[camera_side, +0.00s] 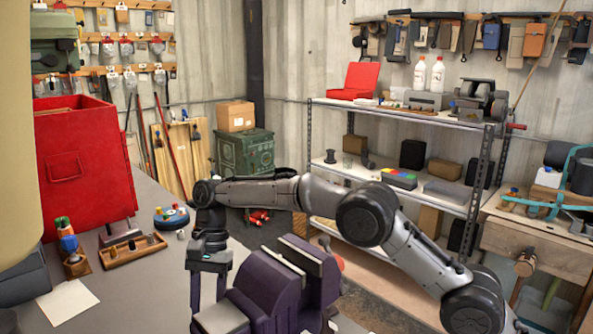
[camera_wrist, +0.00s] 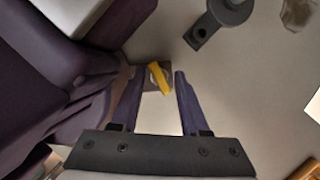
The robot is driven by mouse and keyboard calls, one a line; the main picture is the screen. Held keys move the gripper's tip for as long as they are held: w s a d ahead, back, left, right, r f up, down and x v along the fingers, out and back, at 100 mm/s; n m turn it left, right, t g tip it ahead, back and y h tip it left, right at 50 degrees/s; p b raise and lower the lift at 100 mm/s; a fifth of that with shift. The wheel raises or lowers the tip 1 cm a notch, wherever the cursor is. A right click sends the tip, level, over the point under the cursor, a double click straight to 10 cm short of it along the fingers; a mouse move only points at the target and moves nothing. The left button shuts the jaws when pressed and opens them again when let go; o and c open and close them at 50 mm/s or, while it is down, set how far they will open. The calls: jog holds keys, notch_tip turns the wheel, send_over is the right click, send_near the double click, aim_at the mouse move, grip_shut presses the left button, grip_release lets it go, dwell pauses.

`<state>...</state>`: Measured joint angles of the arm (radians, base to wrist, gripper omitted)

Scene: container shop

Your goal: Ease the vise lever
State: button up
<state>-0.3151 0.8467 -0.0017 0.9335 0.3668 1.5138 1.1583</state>
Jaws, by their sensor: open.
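The dark purple vise (camera_side: 265,290) stands on the bench in the lower middle of the side view. In the wrist view the vise (camera_wrist: 35,70) fills the left side. My gripper (camera_side: 208,298) points down just left of the vise. In the wrist view my gripper (camera_wrist: 156,85) has its two fingers apart, with nothing clearly held. A small yellow piece (camera_wrist: 158,78) on a grey-brown block shows between the fingertips; I cannot tell whether they touch it. A lever on the vise cannot be made out for certain.
A red cabinet (camera_side: 88,165), a wooden tray (camera_side: 132,252), a round caddy (camera_side: 171,218) and a paper sheet (camera_side: 68,303) lie on the bench to the left. In the wrist view a dark round-ended part (camera_wrist: 207,32) lies ahead. Grey bench right of my fingers is mostly clear.

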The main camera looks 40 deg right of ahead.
jog(key=m+t, duration=0.1)
jog(key=m, duration=0.4)
jog(key=shift+s+t+y, duration=0.15)
jog(key=shift+t+y, duration=0.15)
jog(key=shift+t, duration=0.1)
jog(key=a+v, duration=0.1)
jog(key=v, duration=1.5)
jog(key=s+d+r+n+t+h, duration=0.1)
jog(key=s+d+r+n+t, duration=0.2)
jog(key=s+d+r, duration=0.6)
jog(key=shift+s+r+n, duration=0.85)
jog(key=shift+r+n, duration=0.45)
jog(key=shift+r, duration=0.25)
jog(key=shift+d, duration=0.1)
